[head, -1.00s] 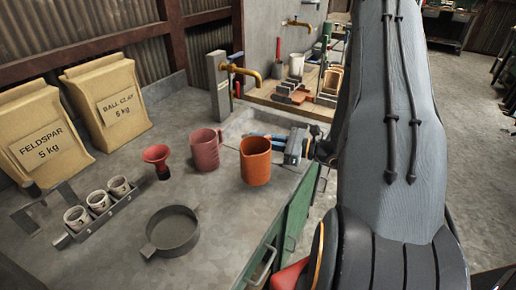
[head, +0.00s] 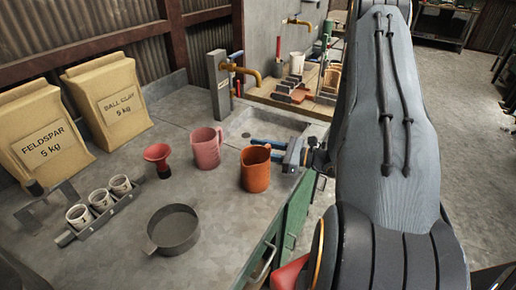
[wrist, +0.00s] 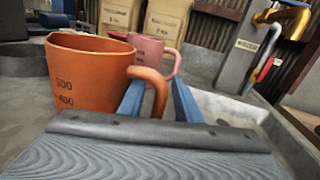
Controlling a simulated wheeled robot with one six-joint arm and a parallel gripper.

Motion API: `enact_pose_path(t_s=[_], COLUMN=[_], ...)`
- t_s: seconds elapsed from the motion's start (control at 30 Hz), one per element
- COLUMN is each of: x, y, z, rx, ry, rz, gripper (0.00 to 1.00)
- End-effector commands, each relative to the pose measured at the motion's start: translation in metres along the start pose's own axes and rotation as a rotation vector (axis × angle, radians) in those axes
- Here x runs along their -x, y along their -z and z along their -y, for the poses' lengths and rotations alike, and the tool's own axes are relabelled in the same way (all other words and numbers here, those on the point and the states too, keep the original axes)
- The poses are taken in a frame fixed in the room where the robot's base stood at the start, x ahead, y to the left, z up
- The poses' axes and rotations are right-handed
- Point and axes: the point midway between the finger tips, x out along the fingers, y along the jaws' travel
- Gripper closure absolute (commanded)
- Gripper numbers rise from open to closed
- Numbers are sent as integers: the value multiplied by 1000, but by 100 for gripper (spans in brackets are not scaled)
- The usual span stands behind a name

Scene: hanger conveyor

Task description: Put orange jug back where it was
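The orange jug (head: 255,172) stands on the grey bench near its front edge, and looks upright. In the wrist view the jug (wrist: 85,80) fills the left side, with measuring marks on its wall and its handle on the right. My gripper (head: 268,146) is at the handle. Its blue fingers (wrist: 158,92) stand on either side of the handle's upright part, one inside the loop and one outside. Gaps show beside the handle, so the fingers look open around it. The jug's underside is hidden.
A pink jug (head: 206,149) stands close behind the orange one. A red funnel (head: 158,156), a round grey pan (head: 174,231) and a rack of white cups (head: 100,206) are to the left. A sink (head: 262,128) and tap (head: 240,70) lie behind. Bare bench lies left of the jug.

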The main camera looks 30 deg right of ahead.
Motion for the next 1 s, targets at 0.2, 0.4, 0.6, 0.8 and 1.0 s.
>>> enact_pose_path(t_s=[0.2, 0.4, 0.6, 0.8, 1.0], x=[0, 24, 65, 100, 118], y=[-2, -1, 0, -1, -2], z=[0, 2, 2, 1, 1], rx=[0, 1, 2, 1, 1], ry=[0, 5, 6, 3, 1], rz=[0, 0, 0, 0, 0], gripper=[69, 69, 69, 69, 69])
